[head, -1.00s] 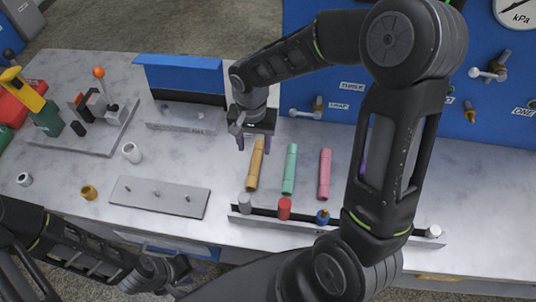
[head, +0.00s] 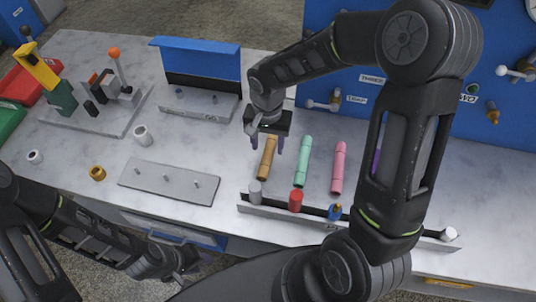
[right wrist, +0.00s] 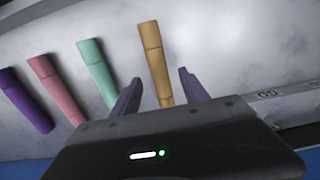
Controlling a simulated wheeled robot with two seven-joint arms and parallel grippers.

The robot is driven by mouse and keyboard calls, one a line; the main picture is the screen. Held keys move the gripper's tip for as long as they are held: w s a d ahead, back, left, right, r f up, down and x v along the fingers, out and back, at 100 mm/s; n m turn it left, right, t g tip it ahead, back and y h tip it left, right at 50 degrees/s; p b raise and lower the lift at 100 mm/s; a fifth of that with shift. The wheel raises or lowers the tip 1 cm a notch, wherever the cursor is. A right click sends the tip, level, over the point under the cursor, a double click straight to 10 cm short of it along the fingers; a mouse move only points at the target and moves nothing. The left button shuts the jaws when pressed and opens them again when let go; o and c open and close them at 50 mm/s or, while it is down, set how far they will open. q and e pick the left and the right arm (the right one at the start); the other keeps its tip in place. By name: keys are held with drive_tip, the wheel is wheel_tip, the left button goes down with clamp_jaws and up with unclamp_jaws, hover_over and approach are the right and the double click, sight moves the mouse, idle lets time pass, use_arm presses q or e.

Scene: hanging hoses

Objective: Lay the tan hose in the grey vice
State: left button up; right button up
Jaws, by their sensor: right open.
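The tan hose (head: 265,165) lies on the bench, leftmost of a row of short hoses. My right gripper (head: 267,145) is open above its far end, fingers pointing down. In the right wrist view the tan hose (right wrist: 153,55) runs between the open fingers (right wrist: 159,80); contact is not visible. A grey vice-like fixture (head: 124,97) with an orange-knobbed lever stands on a plate at the back left. My left gripper (head: 175,268) is low at the front, off the bench edge; its jaws are unclear.
Green (head: 302,162) and pink (head: 339,168) hoses lie right of the tan one. A rail with coloured caps (head: 290,211) runs in front. A blue-backed stand (head: 200,98) and a pegged grey plate (head: 168,184) lie left. Bare bench separates these items.

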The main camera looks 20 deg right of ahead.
sight(268, 151)
wheel_tip(268, 151, down, 3)
drive_tip(key=shift+f+b, duration=0.15)
drive_tip(key=shift+b, duration=0.5)
clamp_jaws()
idle(0.4)
